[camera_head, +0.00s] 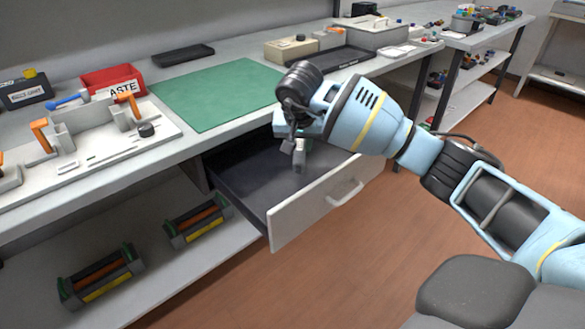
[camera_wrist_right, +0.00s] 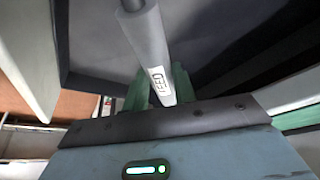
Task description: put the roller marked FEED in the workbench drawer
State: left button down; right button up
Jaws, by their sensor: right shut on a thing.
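The grey roller (camera_head: 299,160) hangs down from my right gripper (camera_head: 297,143), over the open workbench drawer (camera_head: 318,200). In the right wrist view the roller (camera_wrist_right: 150,40) shows a white label that reads FEED, partly cut by the gripper. My right gripper (camera_wrist_right: 160,88) is shut on the roller, with its green fingers on either side. The drawer has a dark inside and a pale front with a handle, and its visible floor is bare. I cannot tell whether the roller's low end touches the drawer floor. My left gripper is not in view.
A green mat (camera_head: 215,95) lies on the workbench above the drawer. A white fixture (camera_head: 90,135) and a red bin (camera_head: 112,80) stand at the left. Two toner cartridges (camera_head: 100,278) lie on the lower shelf. A dark tray (camera_head: 328,58) is at the back.

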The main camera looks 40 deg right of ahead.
aim_at(300, 147)
notch_tip(300, 147, down, 3)
jog(key=shift+f, duration=0.1)
jog(key=shift+f+b, duration=0.3)
jog(key=shift+f, duration=0.25)
notch_tip(300, 147, down, 3)
jog(key=shift+f+b, duration=0.2)
jog(key=shift+b, duration=0.1)
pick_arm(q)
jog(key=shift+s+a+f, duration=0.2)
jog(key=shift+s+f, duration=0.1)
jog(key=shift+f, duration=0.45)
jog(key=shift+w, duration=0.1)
pick_arm(e)
jog(key=shift+f, duration=0.1)
jog(key=o, duration=1)
